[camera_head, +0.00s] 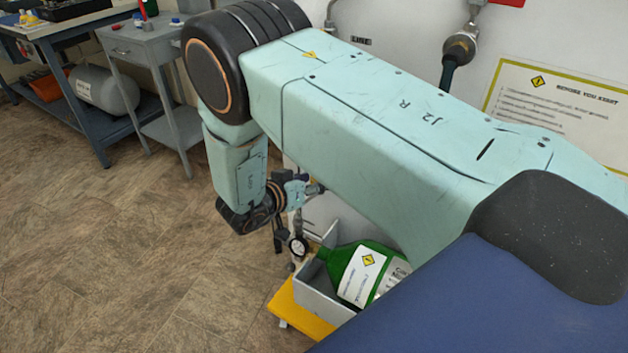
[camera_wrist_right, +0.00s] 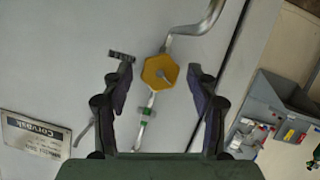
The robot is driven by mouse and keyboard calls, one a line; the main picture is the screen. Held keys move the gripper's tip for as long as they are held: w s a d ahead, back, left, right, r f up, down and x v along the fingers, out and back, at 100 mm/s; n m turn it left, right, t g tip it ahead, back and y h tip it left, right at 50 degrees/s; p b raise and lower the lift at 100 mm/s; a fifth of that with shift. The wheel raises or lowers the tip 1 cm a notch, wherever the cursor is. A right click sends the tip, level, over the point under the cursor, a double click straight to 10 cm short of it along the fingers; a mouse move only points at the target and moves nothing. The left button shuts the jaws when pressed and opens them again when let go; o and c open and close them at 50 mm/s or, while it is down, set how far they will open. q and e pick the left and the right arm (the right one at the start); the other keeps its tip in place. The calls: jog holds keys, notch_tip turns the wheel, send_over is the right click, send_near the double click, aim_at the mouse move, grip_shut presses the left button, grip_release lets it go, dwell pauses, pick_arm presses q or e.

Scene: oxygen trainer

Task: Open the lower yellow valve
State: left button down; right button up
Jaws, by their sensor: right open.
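In the right wrist view a yellow hexagonal valve knob (camera_wrist_right: 160,72) sits on a metal pipe against a grey panel. My right gripper (camera_wrist_right: 160,85) is open, with one dark finger on each side of the knob in the picture. The fingers look apart from the knob; the exact distance to it cannot be told. In the head view my right arm reaches down, and its gripper (camera_head: 300,191) is small and partly hidden near a pressure gauge. The yellow valve cannot be made out in the head view. My left gripper is not in view.
A green bottle (camera_head: 368,272) lies in a grey box (camera_head: 318,283) on a yellow base. A gauge (camera_head: 298,246) stands beside it. A grey cart (camera_head: 150,50) and a workbench (camera_head: 60,28) stand at upper left. The floor at left is clear.

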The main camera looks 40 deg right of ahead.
notch_tip(320, 180, up, 10)
dwell(0.6)
jog(key=m+t+y+p, duration=0.1)
jog(key=m+t+p, duration=0.1)
jog(key=m+t, duration=0.15)
send_near(317, 181)
jog(key=w+d, duration=0.2)
jog(key=d, duration=0.1)
jog(key=shift+w+d+f+m+g, duration=0.25)
jog(key=shift+d+f+m+g, duration=0.15)
jog(key=shift+f, duration=0.25)
jog(key=b+x, duration=0.1)
jog(key=x, duration=0.5)
jog(key=shift+a+b, duration=0.1)
jog(key=shift+b, duration=0.3)
jog(key=shift+w+d+f, duration=0.15)
jog(key=shift+w+d, duration=0.1)
jog(key=shift+d, duration=0.25)
